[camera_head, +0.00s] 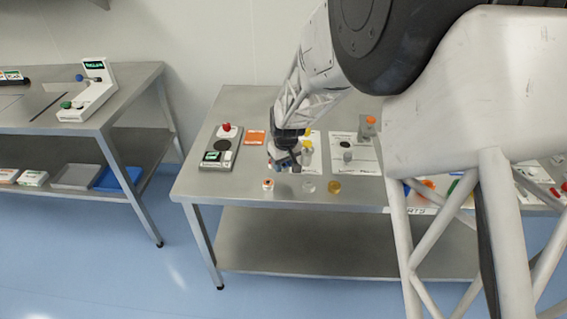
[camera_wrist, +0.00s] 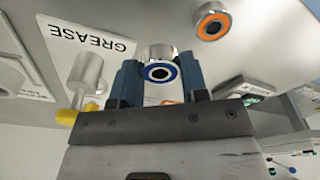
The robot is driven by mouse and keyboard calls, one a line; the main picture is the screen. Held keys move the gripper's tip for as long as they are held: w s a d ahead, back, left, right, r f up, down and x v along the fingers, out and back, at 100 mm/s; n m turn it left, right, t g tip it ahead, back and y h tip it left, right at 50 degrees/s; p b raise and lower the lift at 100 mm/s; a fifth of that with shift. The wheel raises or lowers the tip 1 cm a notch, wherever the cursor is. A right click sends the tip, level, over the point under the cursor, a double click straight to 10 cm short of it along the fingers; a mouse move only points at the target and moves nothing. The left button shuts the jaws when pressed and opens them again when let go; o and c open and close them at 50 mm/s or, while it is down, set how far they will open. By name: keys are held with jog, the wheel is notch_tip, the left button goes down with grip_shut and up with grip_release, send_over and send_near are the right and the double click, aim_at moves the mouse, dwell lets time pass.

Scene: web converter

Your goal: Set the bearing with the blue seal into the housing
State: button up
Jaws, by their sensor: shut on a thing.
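In the wrist view, the bearing with the blue seal (camera_wrist: 161,64) is a short silver ring with a blue band around a dark bore. My gripper (camera_wrist: 159,74) is shut on it, one blue finger on each side. In the head view, my gripper (camera_head: 284,162) is over the near left part of the right-hand table, and the held bearing is hard to make out there. A bearing with an orange seal (camera_wrist: 212,22) lies loose on the table; it also shows in the head view (camera_head: 268,184). I cannot tell for certain which part is the housing; a grey round part (camera_head: 347,154) sits on a white sheet.
A device with a red button (camera_head: 219,149) and an orange card (camera_head: 255,137) stand left of my gripper. A clear piece (camera_head: 308,186) and an amber piece (camera_head: 334,187) lie near the front edge. A yellow-tipped grey cylinder (camera_wrist: 87,74) is by the GREASE sheet (camera_wrist: 88,42).

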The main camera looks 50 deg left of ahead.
dwell(0.3)
jog(key=w+a+r+n, duration=0.1)
jog(key=w+r, duration=0.6)
jog(key=w, duration=0.1)
jog(key=n, duration=0.5)
send_over(344, 145)
jog(key=shift+w+d+f+g, duration=0.1)
jog(key=shift+w+f+g, duration=0.05)
jog(key=shift+f, duration=0.25)
jog(key=shift+w+d+f+g, duration=0.1)
jog(key=shift+f+g, duration=0.05)
jog(key=shift+f, duration=0.25)
jog(key=shift+f, duration=0.1)
jog(key=shift+f, duration=2.3)
jog(key=shift+f, duration=0.45)
dwell(0.4)
jog(key=o, duration=1.4)
jog(key=shift+c, duration=0.2)
